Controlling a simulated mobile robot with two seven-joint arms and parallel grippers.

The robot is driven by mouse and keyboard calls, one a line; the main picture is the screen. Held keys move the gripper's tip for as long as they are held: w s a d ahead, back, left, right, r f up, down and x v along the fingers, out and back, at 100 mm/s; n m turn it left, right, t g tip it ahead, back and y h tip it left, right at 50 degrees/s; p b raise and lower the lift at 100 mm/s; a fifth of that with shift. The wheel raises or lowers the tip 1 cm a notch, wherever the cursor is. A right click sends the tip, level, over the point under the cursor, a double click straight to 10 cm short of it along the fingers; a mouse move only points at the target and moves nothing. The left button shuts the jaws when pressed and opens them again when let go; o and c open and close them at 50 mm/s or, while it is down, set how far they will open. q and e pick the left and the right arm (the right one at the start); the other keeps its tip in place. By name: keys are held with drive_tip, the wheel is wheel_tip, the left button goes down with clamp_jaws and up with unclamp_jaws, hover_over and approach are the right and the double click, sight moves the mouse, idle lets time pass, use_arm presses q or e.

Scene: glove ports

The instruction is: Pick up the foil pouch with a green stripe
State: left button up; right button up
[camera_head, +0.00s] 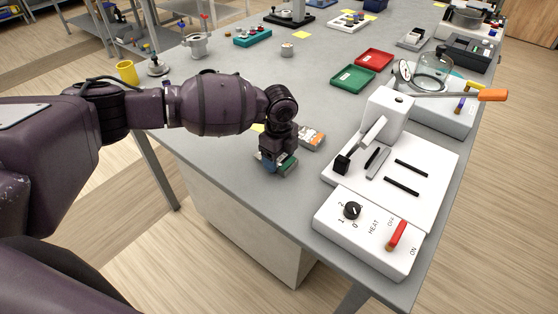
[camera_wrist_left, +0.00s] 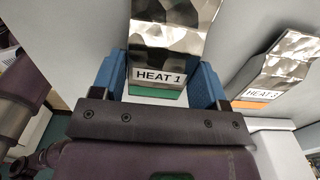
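The foil pouch with a green stripe (camera_wrist_left: 172,40) is silver and wrinkled, with a white "HEAT 1" label above the stripe. It lies between the two blue fingers of my left gripper (camera_wrist_left: 158,82) in the left wrist view. The fingers are apart, one along each side of the pouch; I cannot tell whether they press on it. In the head view, my left gripper (camera_head: 273,163) points down at the table, and only a little of the green-striped pouch (camera_head: 288,164) shows beside it. My right gripper is not in view.
A white heat sealer (camera_head: 365,232) stands farther right. Green (camera_head: 352,79) and red (camera_head: 374,58) trays stand behind. The grey table (camera_head: 225,163) is clear to the left.

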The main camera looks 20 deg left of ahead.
use_arm(q)
drive_tip(key=c, duration=0.5)
drive_tip(key=shift+r, duration=0.1)
